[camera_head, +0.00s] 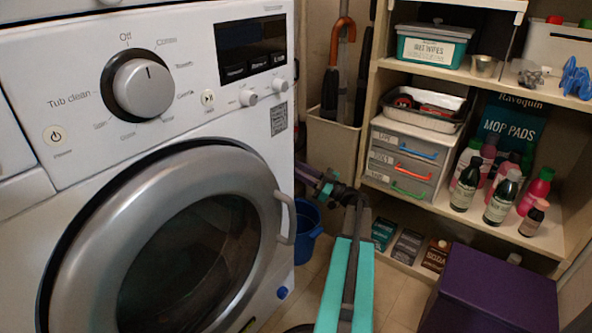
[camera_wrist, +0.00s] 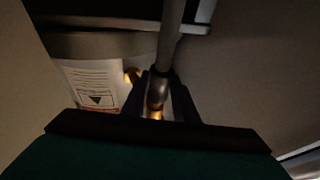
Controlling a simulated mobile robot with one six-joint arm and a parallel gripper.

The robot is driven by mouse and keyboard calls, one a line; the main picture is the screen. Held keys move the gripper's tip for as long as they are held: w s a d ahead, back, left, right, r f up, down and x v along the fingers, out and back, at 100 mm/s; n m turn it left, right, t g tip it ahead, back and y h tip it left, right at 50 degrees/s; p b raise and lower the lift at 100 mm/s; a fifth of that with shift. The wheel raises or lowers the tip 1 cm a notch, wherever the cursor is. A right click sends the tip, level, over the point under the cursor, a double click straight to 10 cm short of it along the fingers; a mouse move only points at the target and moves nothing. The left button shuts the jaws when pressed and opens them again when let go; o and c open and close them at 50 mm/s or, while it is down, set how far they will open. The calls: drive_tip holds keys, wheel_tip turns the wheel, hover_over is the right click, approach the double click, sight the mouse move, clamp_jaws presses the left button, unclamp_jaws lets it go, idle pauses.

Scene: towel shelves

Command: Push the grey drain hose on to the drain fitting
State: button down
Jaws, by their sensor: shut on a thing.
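In the wrist view, the grey drain hose (camera_wrist: 170,40) runs down from the top edge to between the two dark fingers of my gripper (camera_wrist: 161,78). The gripper is shut on the hose. Below the grip, a rounded, warmly lit end (camera_wrist: 156,98) shows between the fingers. A small brass-coloured piece (camera_wrist: 132,75) sits just left of the fingers; it may be the drain fitting, but I cannot tell for sure. I see no clear join between hose and fitting.
A white label with a warning triangle (camera_wrist: 92,85) is on the panel left of the gripper. In the head view, a blue bucket (camera_head: 306,232), an umbrella bin (camera_head: 333,145), shelves (camera_head: 372,90) and a purple box (camera_head: 490,290) crowd the right side. The gap beside the machine is narrow.

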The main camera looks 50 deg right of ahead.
drive_tip(key=shift+r, duration=0.45)
drive_tip(key=c, duration=1.3)
unclamp_jaws()
drive_tip(key=shift+c, duration=0.2)
drive_tip(key=shift+s, duration=0.1)
drive_tip(key=p+v, duration=0.5)
drive_tip(key=v, duration=0.8)
drive_tip(key=shift+s, duration=0.25)
drive_tip(key=shift+w+d+f, duration=0.1)
drive_tip(key=shift+f, duration=0.05)
